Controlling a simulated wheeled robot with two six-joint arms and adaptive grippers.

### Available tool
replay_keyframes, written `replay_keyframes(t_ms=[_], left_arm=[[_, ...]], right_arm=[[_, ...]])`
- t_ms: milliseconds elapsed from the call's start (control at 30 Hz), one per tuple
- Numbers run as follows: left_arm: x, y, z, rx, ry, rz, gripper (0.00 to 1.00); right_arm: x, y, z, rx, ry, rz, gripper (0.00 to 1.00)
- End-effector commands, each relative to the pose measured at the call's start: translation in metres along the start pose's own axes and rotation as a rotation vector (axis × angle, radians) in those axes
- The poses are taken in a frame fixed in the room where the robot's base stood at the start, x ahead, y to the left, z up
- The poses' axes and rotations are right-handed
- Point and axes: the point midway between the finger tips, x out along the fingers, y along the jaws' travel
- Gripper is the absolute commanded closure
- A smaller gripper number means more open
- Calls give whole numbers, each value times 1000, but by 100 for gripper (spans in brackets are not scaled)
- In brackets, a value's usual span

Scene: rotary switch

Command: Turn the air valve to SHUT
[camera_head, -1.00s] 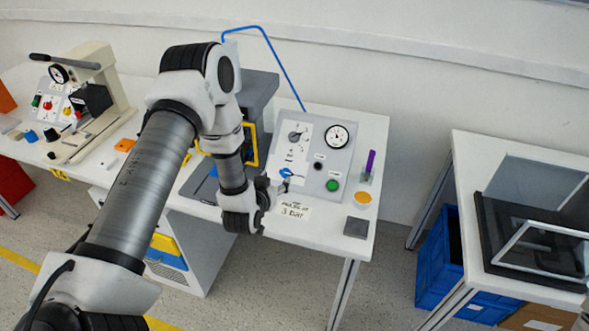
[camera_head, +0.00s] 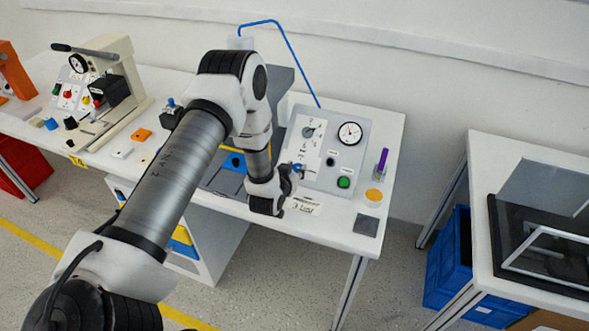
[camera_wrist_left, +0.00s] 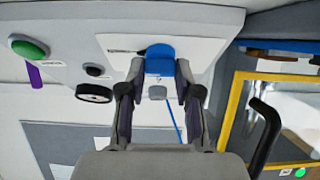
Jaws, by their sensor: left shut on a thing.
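The air valve's blue handle (camera_head: 299,168) sits low on the left of the light grey panel (camera_head: 362,163), partly hidden by my gripper. In the left wrist view the blue handle (camera_wrist_left: 160,54) lies between my two fingertips. My left gripper (camera_head: 291,174) is at the panel front, shut on the blue handle. The left wrist view shows its fingers (camera_wrist_left: 160,70) on either side of the handle. The labels around the valve are too small or hidden to read. My right gripper is not in view.
Above the valve are a grey knob (camera_head: 308,132) and a round gauge (camera_head: 350,133). A green button (camera_head: 344,182) is to its right. A purple item (camera_head: 382,160) stands near the table's right side. A beige press (camera_head: 110,85) stands at the left.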

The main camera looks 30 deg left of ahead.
Motion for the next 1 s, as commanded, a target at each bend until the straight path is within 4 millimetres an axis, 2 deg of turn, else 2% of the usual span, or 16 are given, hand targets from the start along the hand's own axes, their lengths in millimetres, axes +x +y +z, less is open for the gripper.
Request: replay_keyframes(t_ms=[367, 700, 1000], left_arm=[[2, 2, 2, -115, 4, -60, 100], [2, 4, 1, -371, 5, -191, 100], [2, 6, -2, -625, 6, -323, 100]], right_arm=[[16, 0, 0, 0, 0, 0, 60], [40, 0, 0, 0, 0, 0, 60], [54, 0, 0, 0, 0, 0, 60]])
